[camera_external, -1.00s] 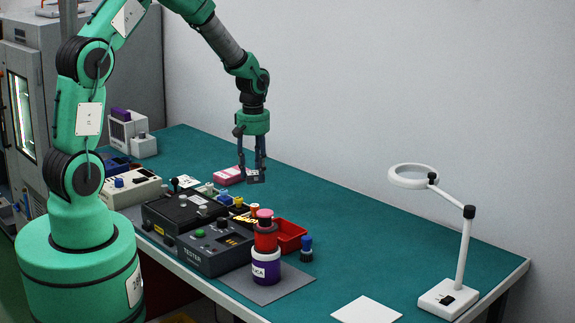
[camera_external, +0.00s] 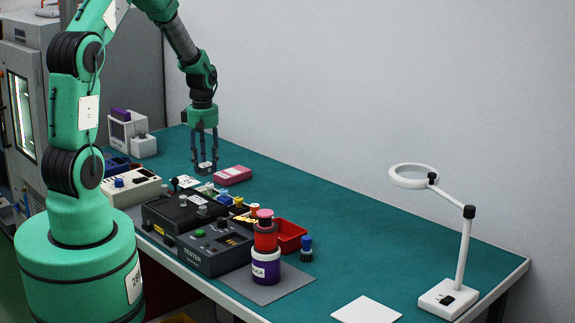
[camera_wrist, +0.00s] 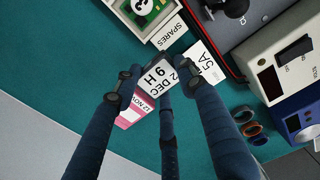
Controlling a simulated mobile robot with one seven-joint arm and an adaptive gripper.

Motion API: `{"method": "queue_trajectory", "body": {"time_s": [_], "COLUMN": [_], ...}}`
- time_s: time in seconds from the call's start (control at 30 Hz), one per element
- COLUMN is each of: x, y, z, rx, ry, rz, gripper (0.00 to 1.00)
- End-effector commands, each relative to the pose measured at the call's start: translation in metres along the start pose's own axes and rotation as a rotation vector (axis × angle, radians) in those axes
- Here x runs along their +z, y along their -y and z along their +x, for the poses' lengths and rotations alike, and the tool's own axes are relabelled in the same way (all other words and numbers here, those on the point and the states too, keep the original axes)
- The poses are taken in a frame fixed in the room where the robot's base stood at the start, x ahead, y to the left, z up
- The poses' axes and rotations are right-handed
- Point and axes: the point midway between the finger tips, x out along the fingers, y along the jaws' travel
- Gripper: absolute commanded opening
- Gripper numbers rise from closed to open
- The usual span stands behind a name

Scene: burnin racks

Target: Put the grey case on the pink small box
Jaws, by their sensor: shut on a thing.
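My gripper (camera_external: 205,160) points straight down over the back left of the green table, shut on the grey case (camera_external: 205,167). In the wrist view the case (camera_wrist: 172,82) sits between my dark fingers (camera_wrist: 160,78), with a white label reading "2 DEC 9 H" facing the camera. The fingers hide part of it. The pink small box (camera_external: 233,175) lies flat on the table just right of my gripper in the external view. In the wrist view the pink box (camera_wrist: 127,118) shows beside the left finger, partly hidden by fingers and case. Case and box are apart.
Dark tester units (camera_external: 213,247) and small coloured parts stand in front of my gripper. A red tray (camera_external: 289,236), stacked spools (camera_external: 265,245) and a ring lamp (camera_external: 455,260) stand to the right. A "SPARES" tray (camera_wrist: 152,20) shows in the wrist view. The table's middle right is clear.

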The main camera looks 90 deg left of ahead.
Motion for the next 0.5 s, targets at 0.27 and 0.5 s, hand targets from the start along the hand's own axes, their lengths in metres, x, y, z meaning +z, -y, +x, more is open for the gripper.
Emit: {"method": "queue_trajectory", "body": {"time_s": [0.27, 0.5], "x": [-0.001, -0.007], "y": [-0.002, -0.023], "z": [0.000, 0.003], "rx": [0.000, 0.001], "ry": [0.000, 0.000], "rz": [0.001, 0.002], "gripper": [0.13, 0.13]}}
